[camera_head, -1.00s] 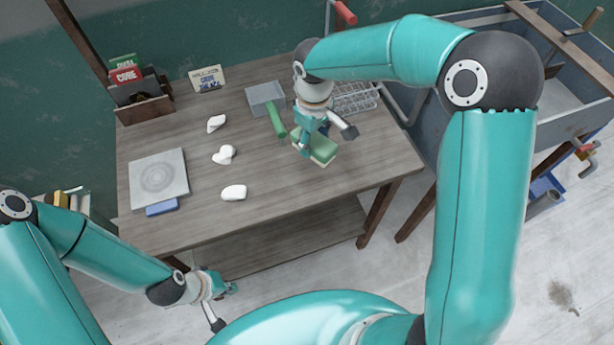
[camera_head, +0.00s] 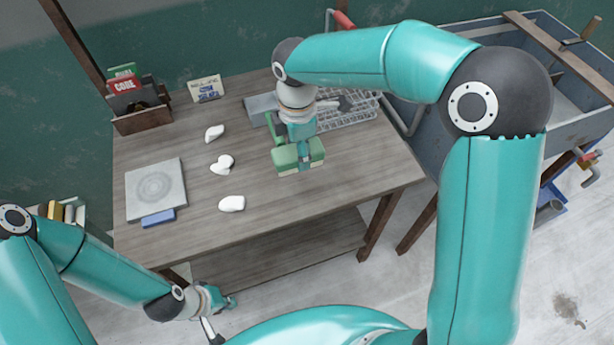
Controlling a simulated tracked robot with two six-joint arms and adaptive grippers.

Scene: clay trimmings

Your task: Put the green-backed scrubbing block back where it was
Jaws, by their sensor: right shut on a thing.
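The green-backed scrubbing block (camera_head: 287,157) is at the right-centre of the wooden table, with a pale layer under its green back. My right gripper (camera_head: 304,158) is shut on it from above and hides part of it. I cannot tell whether the block touches the tabletop. My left gripper (camera_head: 222,303) is low in front of the table's front edge, away from the block. Its fingers are too small to read.
White clay pieces (camera_head: 231,203) lie mid-table, left of the block. A grey square slab (camera_head: 155,188) and a blue block (camera_head: 158,218) are at the left. Behind the held block are a green bar (camera_head: 270,128), a grey tray (camera_head: 258,106) and a wire rack (camera_head: 352,113).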

